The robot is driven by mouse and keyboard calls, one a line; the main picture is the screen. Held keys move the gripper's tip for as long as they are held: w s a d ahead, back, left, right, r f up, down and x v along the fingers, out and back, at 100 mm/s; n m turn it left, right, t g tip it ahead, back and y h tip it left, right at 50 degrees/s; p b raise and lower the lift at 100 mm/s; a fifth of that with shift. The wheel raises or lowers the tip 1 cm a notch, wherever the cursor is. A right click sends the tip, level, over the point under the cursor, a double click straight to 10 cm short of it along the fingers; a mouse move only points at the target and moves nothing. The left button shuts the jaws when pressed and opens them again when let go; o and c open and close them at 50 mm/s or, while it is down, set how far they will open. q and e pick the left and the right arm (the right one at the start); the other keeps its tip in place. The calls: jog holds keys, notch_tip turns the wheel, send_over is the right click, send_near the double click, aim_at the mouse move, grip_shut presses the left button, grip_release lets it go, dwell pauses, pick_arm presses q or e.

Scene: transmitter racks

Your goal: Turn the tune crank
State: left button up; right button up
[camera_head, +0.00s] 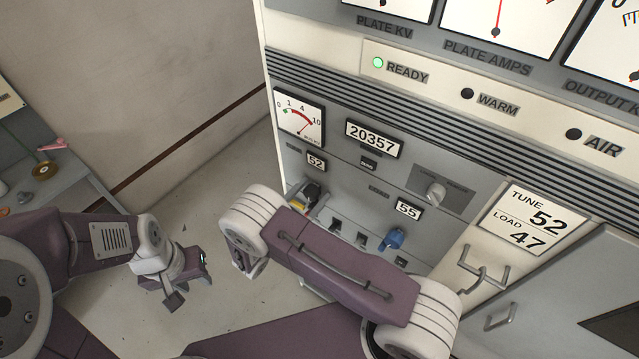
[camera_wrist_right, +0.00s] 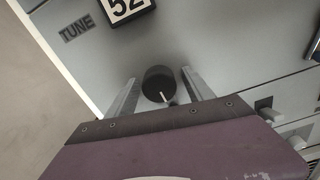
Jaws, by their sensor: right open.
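The tune crank's round black knob (camera_wrist_right: 160,82), with a pale mark on its face, shows in the right wrist view below the TUNE label (camera_wrist_right: 76,28) and a counter (camera_wrist_right: 124,8) reading 52. My right gripper (camera_wrist_right: 158,77) is open, with one finger on each side of the knob; contact cannot be told. In the head view that tune counter (camera_head: 316,161) reads 52, and my right arm hides much of the area below it. My left gripper (camera_head: 188,280) hangs open and empty over the floor, away from the panel.
A second counter (camera_head: 408,209) reads 55 above a blue knob (camera_head: 392,239). A card (camera_head: 526,221) reads TUNE 52, LOAD 47. The READY lamp (camera_head: 378,62) is green. A cabinet handle (camera_head: 483,270) sticks out at lower right.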

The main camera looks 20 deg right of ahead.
jog(key=shift+s+a+r, duration=0.2)
jog(key=shift+s+a, duration=0.1)
jog(key=shift+a, duration=0.05)
jog(key=shift+s+a+r, duration=0.1)
jog(key=shift+s+a, duration=0.05)
jog(key=c, duration=0.5)
grip_shut()
jog(key=m+b, duration=0.3)
jog(key=shift+f+b, duration=0.3)
jog(key=shift+f, duration=0.1)
jog(key=shift+r+m+b, duration=0.1)
jog(key=shift+m+b, duration=0.2)
jog(key=shift+m, duration=0.4)
jog(key=shift+r, duration=0.15)
pick_arm(q)
jog(key=f, duration=0.2)
jog(key=s+a+f, duration=0.1)
jog(key=f, duration=0.1)
pick_arm(e)
jog(key=shift+r, duration=0.1)
